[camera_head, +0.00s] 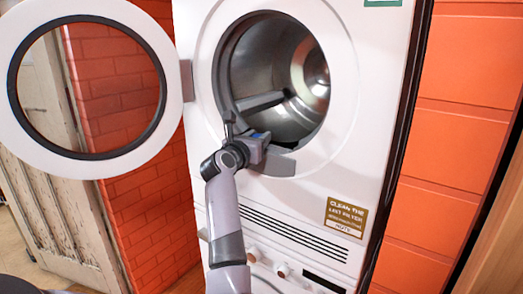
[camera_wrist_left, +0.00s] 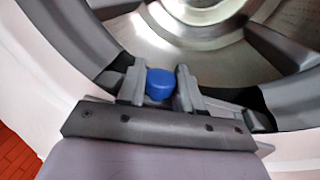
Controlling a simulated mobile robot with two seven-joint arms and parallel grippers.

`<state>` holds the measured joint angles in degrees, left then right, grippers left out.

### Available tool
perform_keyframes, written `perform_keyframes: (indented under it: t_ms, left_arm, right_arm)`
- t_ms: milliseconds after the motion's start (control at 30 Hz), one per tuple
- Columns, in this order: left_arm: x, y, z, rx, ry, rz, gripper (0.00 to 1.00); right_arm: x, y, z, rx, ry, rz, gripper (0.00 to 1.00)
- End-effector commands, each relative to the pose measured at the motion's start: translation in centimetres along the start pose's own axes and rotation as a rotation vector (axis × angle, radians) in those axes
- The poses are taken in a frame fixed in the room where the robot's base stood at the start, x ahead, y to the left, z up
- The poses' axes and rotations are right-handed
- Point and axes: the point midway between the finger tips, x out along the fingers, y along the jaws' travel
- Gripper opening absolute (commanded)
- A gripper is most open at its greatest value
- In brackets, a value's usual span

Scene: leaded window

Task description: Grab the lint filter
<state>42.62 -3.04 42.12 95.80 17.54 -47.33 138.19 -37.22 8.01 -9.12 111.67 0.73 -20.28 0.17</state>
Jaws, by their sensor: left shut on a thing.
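The dryer's round opening (camera_head: 300,75) faces me, with a metal drum inside. My left gripper (camera_head: 257,140) is at its lower lip. A small blue piece, which looks like the lint filter's grip (camera_wrist_left: 160,84), sits between the two fingers in the left wrist view. My left gripper (camera_wrist_left: 160,92) is shut on it. A grey part (camera_head: 276,164) shows at the lip beside the gripper; I cannot tell if it belongs to the filter. The rest of the filter is hidden by the gripper and the lip. My right gripper is not in view.
The round glass door (camera_head: 160,120) stands wide open on the left. A dark drum fin (camera_head: 260,101) lies just behind the gripper. A label (camera_head: 346,216) about the lint filter and knobs (camera_head: 282,269) are on the front below.

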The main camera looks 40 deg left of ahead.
Motion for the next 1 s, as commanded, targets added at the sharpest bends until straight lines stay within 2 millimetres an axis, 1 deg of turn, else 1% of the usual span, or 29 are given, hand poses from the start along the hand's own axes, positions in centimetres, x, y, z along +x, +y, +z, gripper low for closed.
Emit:
perform_keyframes:
  t_ms: [167,333,1000]
  left_arm:
    - [0.0,0.0,1.1,-0.001,-0.005,0.001,0.00]
    - [0.0,0.0,3.1,-0.003,-0.007,0.001,0.00]
    - [0.0,0.0,14.1,-0.002,-0.006,0.000,0.00]
  right_arm:
    - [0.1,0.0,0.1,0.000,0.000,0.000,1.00]
    - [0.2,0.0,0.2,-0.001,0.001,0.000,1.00]
    - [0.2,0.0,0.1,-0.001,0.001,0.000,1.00]
